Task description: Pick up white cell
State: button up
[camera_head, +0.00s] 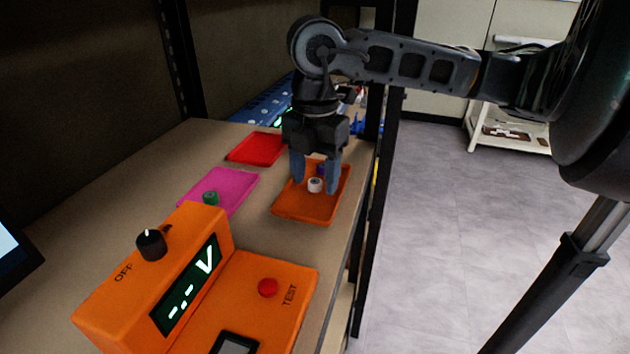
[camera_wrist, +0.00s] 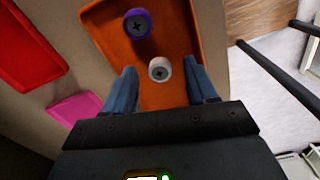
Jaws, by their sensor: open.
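The white cell (camera_head: 315,185) stands on the orange tray (camera_head: 295,209) in the head view. In the wrist view the white cell (camera_wrist: 160,69) shows its round top with a dark cross mark. My gripper (camera_head: 316,179) is open and points down over the tray, its two blue fingers apart on either side of the white cell. In the wrist view my gripper (camera_wrist: 161,84) has the cell between and slightly beyond its fingertips; I cannot tell whether a finger touches it. A purple cell (camera_wrist: 137,23) stands close by on the same tray; in the head view it is partly hidden.
A magenta tray (camera_head: 233,186) holding a green cell (camera_head: 210,198) and a red tray (camera_head: 257,148) lie left of the orange tray. An orange tester (camera_head: 258,276) with a knob and red button stands in front. A black shelf post (camera_head: 378,190) rises at the table's right edge.

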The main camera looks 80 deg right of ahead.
jog(key=shift+c, duration=0.2)
grip_shut()
dwell(0.4)
jog(key=shift+d+r, duration=0.1)
